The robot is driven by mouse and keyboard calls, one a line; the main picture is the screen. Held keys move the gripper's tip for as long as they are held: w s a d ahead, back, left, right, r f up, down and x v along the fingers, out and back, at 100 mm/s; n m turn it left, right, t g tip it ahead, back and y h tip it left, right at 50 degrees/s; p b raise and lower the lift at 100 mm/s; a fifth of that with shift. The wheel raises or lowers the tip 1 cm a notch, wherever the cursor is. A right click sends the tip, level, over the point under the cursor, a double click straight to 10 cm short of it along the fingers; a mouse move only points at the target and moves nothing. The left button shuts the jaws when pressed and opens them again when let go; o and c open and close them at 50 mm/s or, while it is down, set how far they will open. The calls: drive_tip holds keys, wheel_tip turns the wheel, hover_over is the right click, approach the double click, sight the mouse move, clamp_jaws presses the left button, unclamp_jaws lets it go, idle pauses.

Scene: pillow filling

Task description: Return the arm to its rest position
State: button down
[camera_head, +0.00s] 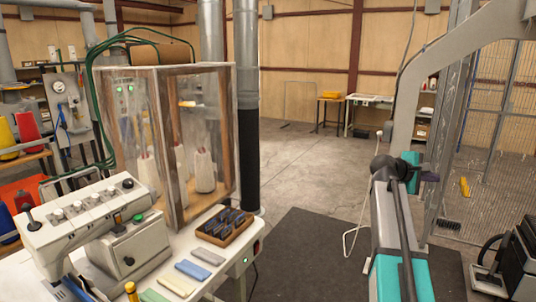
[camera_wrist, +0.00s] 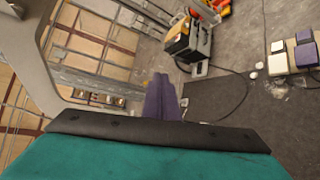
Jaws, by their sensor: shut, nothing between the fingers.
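My arm rises at the right of the head view, with teal and grey links and a dark joint near its top. My gripper (camera_head: 429,177) shows small and dark at the right of that joint, raised above the floor and clear of the worktable. In the wrist view the narrow purple fingers (camera_wrist: 161,92) stick up past a dark edge and are together. Nothing is held between them.
A white worktable (camera_head: 215,277) at left carries a sewing machine (camera_head: 85,226), a clear-sided cabinet (camera_head: 172,245) and a wooden tray (camera_head: 225,240). A wire-mesh fence (camera_head: 487,140) stands right. A dark mat (camera_head: 305,250) lies on open floor. Foot pedals (camera_wrist: 302,56) show in the wrist view.

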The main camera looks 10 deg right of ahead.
drive_tip(key=w+a+f+n+y, duration=0.15)
drive_tip(key=a+f, duration=0.35)
drive_tip(key=f, duration=0.9)
drive_tip(key=s+a+f+g+y, duration=0.15)
drive_tip(key=a+f, duration=0.45)
drive_tip(key=f, duration=0.6)
drive_tip(key=s+a+f+y, duration=0.25)
drive_tip(key=a+f, duration=0.35)
drive_tip(key=f, duration=0.6)
drive_tip(key=s+a+f+g+y, duration=0.1)
drive_tip(key=s+a+f, duration=0.2)
drive_tip(key=a+f, duration=0.55)
drive_tip(key=s+a+f+g+y, duration=0.15)
drive_tip(key=s+a+f, duration=0.35)
drive_tip(key=s+f, duration=0.5)
drive_tip(key=s+a+f+g+y, duration=0.15)
drive_tip(key=s+a+f, duration=0.35)
drive_tip(key=s+f, duration=0.5)
drive_tip(key=s+a+f+m+g+y, duration=0.2)
drive_tip(key=s+a+m, duration=0.2)
drive_tip(key=s, duration=0.4)
drive_tip(key=s+a+f+m+g+y, duration=0.1)
drive_tip(key=s+a+f+m+y, duration=0.1)
drive_tip(key=s+a, duration=0.5)
drive_tip(key=shift+s+a+f+m+g, duration=0.35)
drive_tip(key=shift+s+f+m, duration=0.4)
drive_tip(key=shift+s+m, duration=0.4)
